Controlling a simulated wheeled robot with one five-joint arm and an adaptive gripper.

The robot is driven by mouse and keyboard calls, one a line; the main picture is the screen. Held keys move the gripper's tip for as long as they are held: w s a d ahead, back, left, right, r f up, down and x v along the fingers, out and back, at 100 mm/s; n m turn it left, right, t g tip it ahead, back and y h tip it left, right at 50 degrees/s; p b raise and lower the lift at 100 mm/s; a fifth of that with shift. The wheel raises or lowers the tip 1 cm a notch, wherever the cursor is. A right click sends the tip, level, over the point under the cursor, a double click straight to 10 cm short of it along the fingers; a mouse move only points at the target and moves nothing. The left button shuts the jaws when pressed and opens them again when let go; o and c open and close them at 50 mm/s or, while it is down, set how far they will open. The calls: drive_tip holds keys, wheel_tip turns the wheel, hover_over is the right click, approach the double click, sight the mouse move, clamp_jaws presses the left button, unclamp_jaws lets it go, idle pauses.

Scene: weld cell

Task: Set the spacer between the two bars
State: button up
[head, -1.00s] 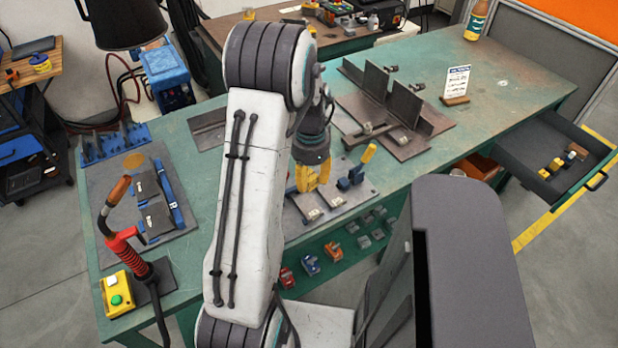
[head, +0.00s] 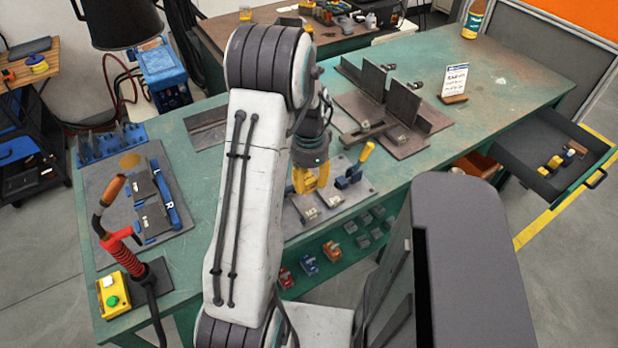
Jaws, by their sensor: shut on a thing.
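My gripper (head: 309,181) has yellow fingers and is at the near edge of the green bench, above or at a grey plate (head: 357,193). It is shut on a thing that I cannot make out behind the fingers. Small grey blocks (head: 332,199) with pale labels sit on that plate, beside a blue clamp (head: 349,177) with a yellow handle. I cannot tell which piece is the spacer. A dark steel fixture (head: 403,145) with upright plates (head: 374,80) stands behind to the right. A narrow bar (head: 368,131) lies low across its near left side. Which bars are the two bars is unclear.
At the left are a dark board (head: 113,226) with grey plates and blue rails, a red-handled torch (head: 125,243) and a yellow button box (head: 115,294). A sign (head: 454,82) and a bottle (head: 474,20) stand at the right, near an open drawer (head: 530,160).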

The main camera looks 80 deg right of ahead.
sight(309, 201)
drive_tip(key=shift+f+b, duration=1.7)
drive_tip(key=shift+f, duration=0.65)
drive_tip(key=shift+f, duration=0.3)
drive_tip(key=o, duration=1.2)
drive_tip(key=shift+r, duration=0.1)
wheel_tip(309, 201, up, 12)
drive_tip(key=shift+d+f, duration=0.1)
drive_tip(key=shift+d, duration=0.05)
